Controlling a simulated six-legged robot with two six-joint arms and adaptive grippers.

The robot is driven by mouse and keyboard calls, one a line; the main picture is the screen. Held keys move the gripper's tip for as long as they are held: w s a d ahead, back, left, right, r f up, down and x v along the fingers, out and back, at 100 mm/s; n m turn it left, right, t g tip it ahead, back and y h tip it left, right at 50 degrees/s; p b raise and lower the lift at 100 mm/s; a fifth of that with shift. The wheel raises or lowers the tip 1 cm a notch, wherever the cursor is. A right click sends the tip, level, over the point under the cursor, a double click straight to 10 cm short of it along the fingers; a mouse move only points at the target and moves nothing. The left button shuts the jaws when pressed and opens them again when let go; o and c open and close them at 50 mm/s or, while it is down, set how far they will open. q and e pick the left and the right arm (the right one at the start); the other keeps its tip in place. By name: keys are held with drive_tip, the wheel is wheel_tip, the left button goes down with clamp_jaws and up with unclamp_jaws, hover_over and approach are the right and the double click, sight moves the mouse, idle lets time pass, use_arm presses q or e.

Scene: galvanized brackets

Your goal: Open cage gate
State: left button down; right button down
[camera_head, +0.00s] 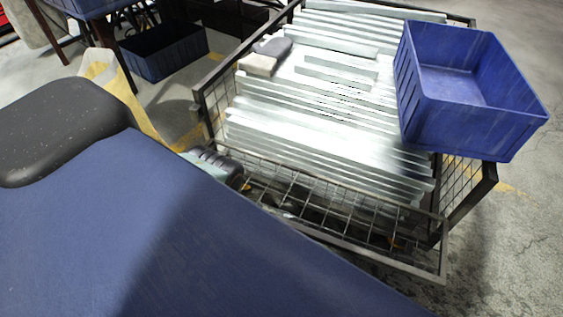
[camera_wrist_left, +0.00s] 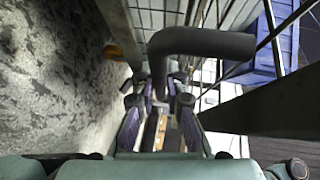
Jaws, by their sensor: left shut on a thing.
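The wire-mesh cage (camera_head: 205,90) stands ahead in the head view, with a dark frame. Its front mesh gate (camera_head: 444,255) slants out toward me, its right end seeming apart from the cage's corner post. My left gripper (camera_head: 236,178) is at the gate's left part, mostly hidden by my body. In the left wrist view the left gripper (camera_wrist_left: 157,110) has its fingers shut around a dark bar running between them. A dark bent bar (camera_wrist_left: 205,42), like a handle, crosses just beyond. The exact contact is partly hidden. My right gripper is not in view.
Long galvanized brackets (camera_head: 320,140) fill the cage. A blue bin (camera_head: 470,125) rests at its right side and shows in the wrist view (camera_wrist_left: 285,40). Grey and beige items (camera_head: 262,58) lie on the brackets. Another blue bin (camera_head: 165,50) is on the floor; floor at right is clear.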

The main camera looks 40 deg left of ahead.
use_arm(q)
drive_tip(key=shift+f, duration=0.35)
drive_tip(key=shift+w, duration=0.1)
drive_tip(key=c, duration=1.4)
unclamp_jaws()
drive_tip(key=shift+a, duration=0.1)
drive_tip(key=v, duration=1.2)
drive_tip(key=shift+f, duration=0.1)
